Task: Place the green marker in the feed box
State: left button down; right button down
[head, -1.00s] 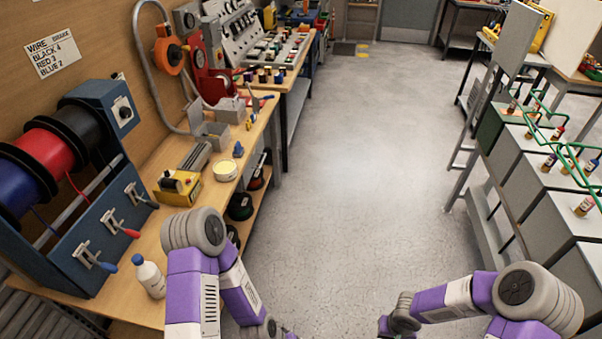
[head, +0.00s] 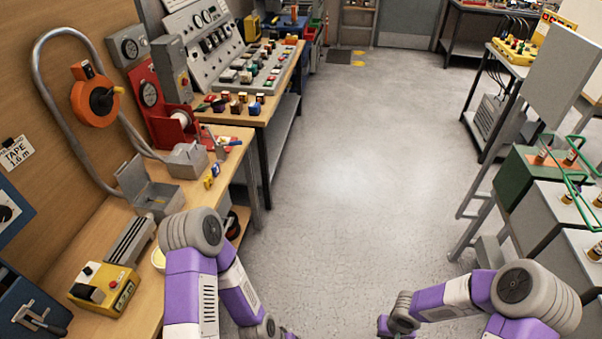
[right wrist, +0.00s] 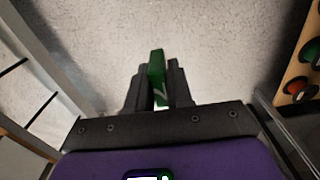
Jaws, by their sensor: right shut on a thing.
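The green marker (right wrist: 157,66) is a small green block-like piece with a pale mark, seen in the right wrist view. My right gripper (right wrist: 158,82) is shut on it and holds it clear above the grey floor. An open grey box (head: 152,196) stands on the left bench. I cannot tell which box is the feed box.
The left wooden bench (head: 85,245) carries a yellow control box (head: 104,288) and tools. Behind it is a grey switch console (head: 205,45). Grey tanks (head: 570,205) and a tall grey panel (head: 565,75) line the right. The aisle floor (head: 350,170) between is clear.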

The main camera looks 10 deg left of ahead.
aim_at(161, 203)
jog(key=i, duration=2.7)
jog(key=u, duration=3.5)
